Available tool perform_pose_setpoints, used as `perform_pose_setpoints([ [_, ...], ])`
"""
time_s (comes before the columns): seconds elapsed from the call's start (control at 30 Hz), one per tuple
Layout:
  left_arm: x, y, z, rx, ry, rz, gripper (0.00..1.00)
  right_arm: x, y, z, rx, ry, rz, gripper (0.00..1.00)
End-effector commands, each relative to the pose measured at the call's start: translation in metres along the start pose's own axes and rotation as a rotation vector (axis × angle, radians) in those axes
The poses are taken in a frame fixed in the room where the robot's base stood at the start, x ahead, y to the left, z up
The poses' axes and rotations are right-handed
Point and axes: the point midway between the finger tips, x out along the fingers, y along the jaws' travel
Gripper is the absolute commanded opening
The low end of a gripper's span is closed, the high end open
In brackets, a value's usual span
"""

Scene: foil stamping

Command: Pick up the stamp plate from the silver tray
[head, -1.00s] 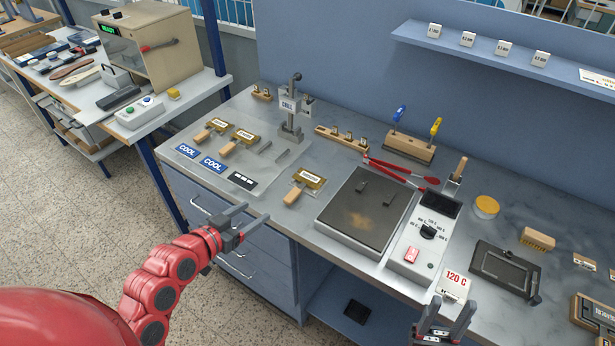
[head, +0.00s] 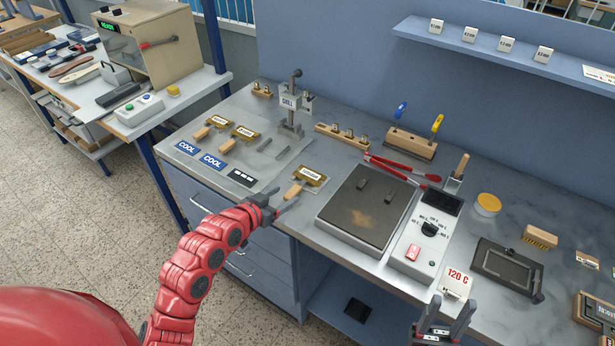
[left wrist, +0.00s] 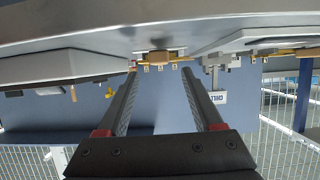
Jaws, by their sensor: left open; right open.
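A gold stamp plate with a white label (head: 312,175) and a wooden handle lies on a small silver tray (head: 325,168) left of the hot plate. Its handle points toward the front edge of the bench. My left gripper (head: 284,201) is open and empty, with its fingertips close to the handle's near end. I cannot tell in the head view whether they touch it. In the left wrist view, the open fingers (left wrist: 160,72) point at a wooden block-like end (left wrist: 158,57), with nothing gripped. My right gripper (head: 446,305) is open at the bottom edge.
Two more wooden-handled plates (head: 244,132) lie further left, behind blue COOL labels (head: 213,161). A hot plate (head: 366,208) stands to the right, with red tongs (head: 400,170) behind it. A grey post with a sign (head: 291,105) stands at the back.

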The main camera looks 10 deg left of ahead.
Motion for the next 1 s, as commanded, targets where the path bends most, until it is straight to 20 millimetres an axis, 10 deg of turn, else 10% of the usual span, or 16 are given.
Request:
perform_pose_setpoints([
  [0.77, 0.052, -0.001, 0.003, -0.001, 0.000, -0.002, 0.68, 0.021, 0.001, -0.004, 0.000, 0.000, 0.000, 0.50],
  [1.0, 0.051, -0.001, 0.003, -0.001, 0.000, -0.002, 0.24, 0.021, 0.001, -0.003, 0.000, 0.000, 0.000, 0.50],
])
